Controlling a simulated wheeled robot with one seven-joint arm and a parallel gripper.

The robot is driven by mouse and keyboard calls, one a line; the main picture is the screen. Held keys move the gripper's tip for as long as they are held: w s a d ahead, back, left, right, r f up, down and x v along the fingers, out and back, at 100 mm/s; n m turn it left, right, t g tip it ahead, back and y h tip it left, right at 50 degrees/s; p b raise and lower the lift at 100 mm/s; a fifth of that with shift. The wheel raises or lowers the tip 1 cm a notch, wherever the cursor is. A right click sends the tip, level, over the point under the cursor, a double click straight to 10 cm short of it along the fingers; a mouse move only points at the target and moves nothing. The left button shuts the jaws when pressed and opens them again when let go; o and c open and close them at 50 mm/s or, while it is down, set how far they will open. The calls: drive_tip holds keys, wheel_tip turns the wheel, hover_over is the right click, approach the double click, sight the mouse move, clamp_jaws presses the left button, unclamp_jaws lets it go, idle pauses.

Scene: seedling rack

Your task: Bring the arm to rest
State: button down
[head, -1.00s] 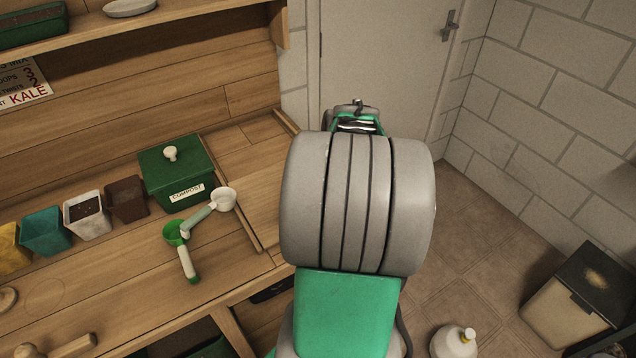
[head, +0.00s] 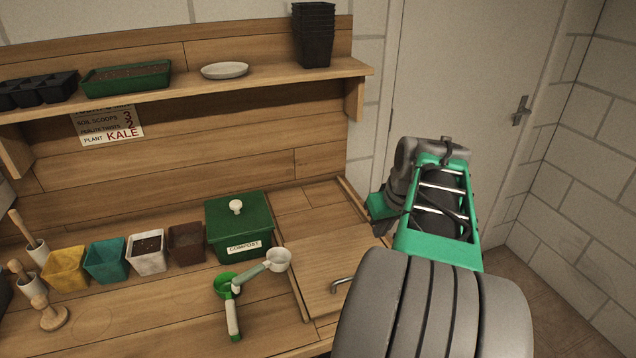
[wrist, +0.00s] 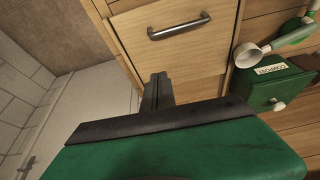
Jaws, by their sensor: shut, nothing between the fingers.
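My gripper (wrist: 157,92) shows in the wrist view with its dark fingers together and nothing between them. It is in the air in front of a light wooden panel with a metal bar handle (wrist: 179,27), apart from the handle as far as I can see. In the head view my arm rises on the right side of the picture, to the right of the bench, and its far end is beside the bench's right edge. The fingers cannot be made out there.
A green compost box (head: 239,228) stands on the bench (head: 175,300), with a green scoop (head: 228,300) and a white scoop (head: 277,261) before it. Pots stand in a row leftward, including a brown pot (head: 186,243). A shelf (head: 270,75) runs above. A door (head: 450,90) is behind my arm.

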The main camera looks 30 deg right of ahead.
drive_tip(key=s+a+f+m+g, duration=0.2)
drive_tip(key=s+a+f+m, duration=0.35)
drive_tip(key=s+f, duration=0.2)
drive_tip(key=a, duration=0.3)
drive_tip(key=a+n, duration=0.1)
drive_tip(key=a, duration=0.2)
drive_tip(key=w+a+f+n, duration=0.1)
drive_tip(key=a, duration=0.2)
drive_tip(key=shift+f, duration=0.1)
drive_tip(key=w+a+r+n, duration=0.1)
drive_tip(key=w+a+n, duration=0.1)
drive_tip(key=a, duration=0.6)
drive_tip(key=w+a+r+n+t+y, duration=0.1)
drive_tip(key=w+a+r+n, duration=0.1)
drive_tip(key=a+n, duration=0.3)
drive_tip(key=a, duration=0.2)
drive_tip(key=shift+a+r, duration=0.2)
drive_tip(key=shift+a, duration=0.15)
